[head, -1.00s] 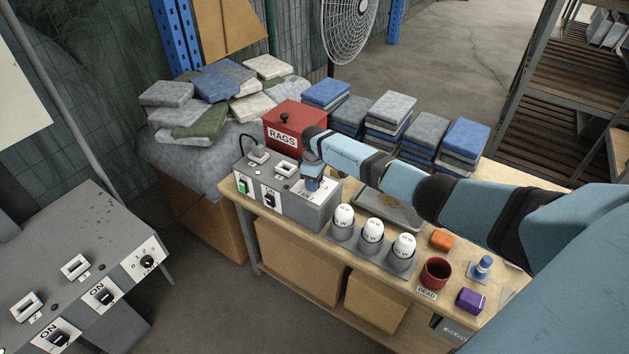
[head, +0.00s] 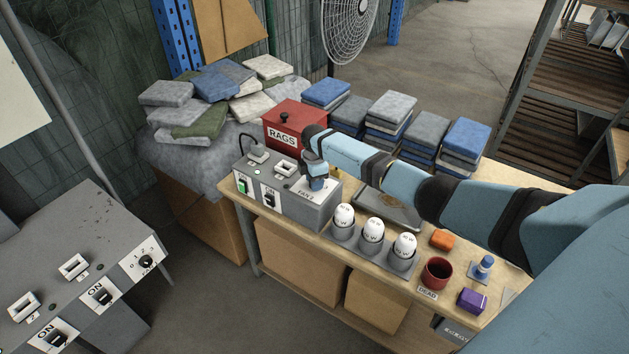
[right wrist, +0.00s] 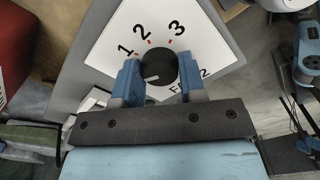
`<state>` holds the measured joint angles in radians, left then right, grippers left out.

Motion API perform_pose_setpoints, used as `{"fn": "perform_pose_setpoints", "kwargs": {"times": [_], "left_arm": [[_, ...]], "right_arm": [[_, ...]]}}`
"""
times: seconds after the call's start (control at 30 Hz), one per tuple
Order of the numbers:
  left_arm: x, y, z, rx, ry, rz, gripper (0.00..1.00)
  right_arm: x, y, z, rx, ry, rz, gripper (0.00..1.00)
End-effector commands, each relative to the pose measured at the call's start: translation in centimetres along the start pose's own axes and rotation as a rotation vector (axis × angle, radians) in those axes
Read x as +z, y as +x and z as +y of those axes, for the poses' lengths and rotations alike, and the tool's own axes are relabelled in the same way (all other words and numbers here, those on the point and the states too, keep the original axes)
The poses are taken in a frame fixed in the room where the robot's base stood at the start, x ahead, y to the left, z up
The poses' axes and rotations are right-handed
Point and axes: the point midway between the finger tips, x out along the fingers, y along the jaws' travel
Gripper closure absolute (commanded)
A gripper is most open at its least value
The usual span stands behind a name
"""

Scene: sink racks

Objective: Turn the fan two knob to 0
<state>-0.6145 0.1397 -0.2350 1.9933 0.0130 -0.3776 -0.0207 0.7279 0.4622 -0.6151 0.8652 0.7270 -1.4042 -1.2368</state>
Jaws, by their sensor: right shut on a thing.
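The fan two knob (right wrist: 157,68) is a round black dial on a white plate (right wrist: 117,48) marked 1, 2 and 3, with a partly covered FAN label. Its light pointer mark is at the left of the dial, slightly downward; no 0 shows, and my fingers cover part of the plate. My right gripper (right wrist: 157,80) is shut on the knob, one blue finger on each side. In the head view my right gripper (head: 317,184) points down onto the grey control box (head: 302,212), hiding the knob. My left gripper is not in view.
The box also carries a green switch (head: 242,186) and a black ON switch (head: 269,199). A red RAGS box (head: 296,122) stands behind it. A second grey panel (head: 75,255) with a fan dial is at left.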

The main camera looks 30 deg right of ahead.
Motion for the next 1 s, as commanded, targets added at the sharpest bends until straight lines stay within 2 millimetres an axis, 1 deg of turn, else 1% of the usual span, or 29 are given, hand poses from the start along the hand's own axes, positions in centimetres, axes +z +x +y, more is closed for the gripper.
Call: {"fn": "perform_pose_setpoints", "kwargs": {"times": [0.2,0.63,0.67,0.7,0.73,0.77,1.0], "left_arm": [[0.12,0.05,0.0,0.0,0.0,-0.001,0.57],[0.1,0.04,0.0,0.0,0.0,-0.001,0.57],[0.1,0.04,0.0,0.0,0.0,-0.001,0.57],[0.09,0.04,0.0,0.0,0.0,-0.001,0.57],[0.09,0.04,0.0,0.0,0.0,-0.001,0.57],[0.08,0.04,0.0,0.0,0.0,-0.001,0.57],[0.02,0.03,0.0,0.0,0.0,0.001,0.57]], "right_arm": [[-0.06,-0.14,0.09,0.002,-0.041,0.002,0.86],[-0.06,-0.15,0.1,0.002,-0.048,0.002,0.86],[-0.06,-0.15,0.1,0.002,-0.048,0.001,0.56],[-0.05,-0.15,0.09,0.002,-0.048,0.001,0.46],[-0.05,-0.14,0.08,0.002,-0.048,0.001,0.4],[-0.05,-0.13,0.08,0.002,-0.048,0.001,0.37],[-0.03,-0.08,0.03,0.001,-0.047,0.001,0.37]]}}
